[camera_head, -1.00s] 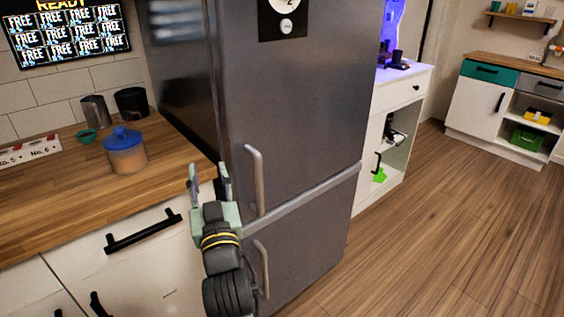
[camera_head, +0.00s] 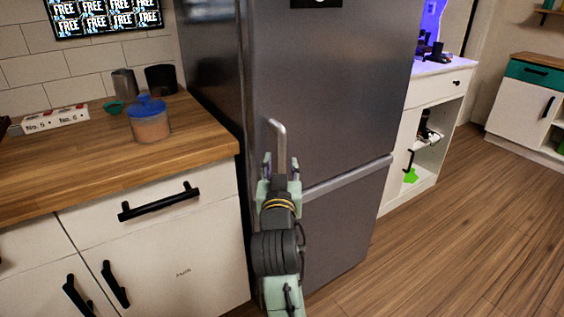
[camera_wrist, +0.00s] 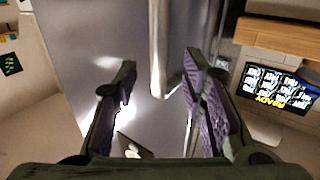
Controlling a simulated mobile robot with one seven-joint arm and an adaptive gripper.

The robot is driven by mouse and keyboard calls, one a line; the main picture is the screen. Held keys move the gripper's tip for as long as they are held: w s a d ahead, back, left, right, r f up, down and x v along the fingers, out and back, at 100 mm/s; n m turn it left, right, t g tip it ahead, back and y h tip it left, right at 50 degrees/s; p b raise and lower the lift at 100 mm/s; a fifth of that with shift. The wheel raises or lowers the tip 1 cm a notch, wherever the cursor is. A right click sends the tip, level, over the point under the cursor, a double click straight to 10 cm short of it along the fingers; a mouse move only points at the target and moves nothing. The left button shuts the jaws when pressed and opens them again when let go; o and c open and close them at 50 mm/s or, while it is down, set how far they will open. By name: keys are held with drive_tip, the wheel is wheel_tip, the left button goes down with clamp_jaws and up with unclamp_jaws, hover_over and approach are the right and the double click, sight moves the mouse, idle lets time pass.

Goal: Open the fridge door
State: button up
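The grey metal fridge (camera_head: 335,85) stands in the middle of the head view with its upper and lower doors closed. The upper door's vertical bar handle (camera_head: 280,140) is at its left edge. My gripper (camera_head: 281,167) is in front of the lower part of this handle, with its fingers pointing at it. In the wrist view the handle (camera_wrist: 158,50) comes down from the top between the two spread fingers of my gripper (camera_wrist: 158,88). The fingers are apart, with gaps on both sides of the handle. The lower door's handle is hidden behind my arm.
A wooden counter (camera_head: 75,160) with white cabinets adjoins the fridge on the left. A white shelf unit (camera_head: 440,90) stands right of the fridge. The wooden floor (camera_head: 450,240) at right is clear.

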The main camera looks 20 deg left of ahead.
sight(282, 153)
drive_tip(key=p+x, duration=0.1)
drive_tip(key=x, duration=0.5)
drive_tip(key=shift+w+r, duration=0.15)
drive_tip(key=shift+w, duration=0.2)
clamp_jaws()
idle(0.5)
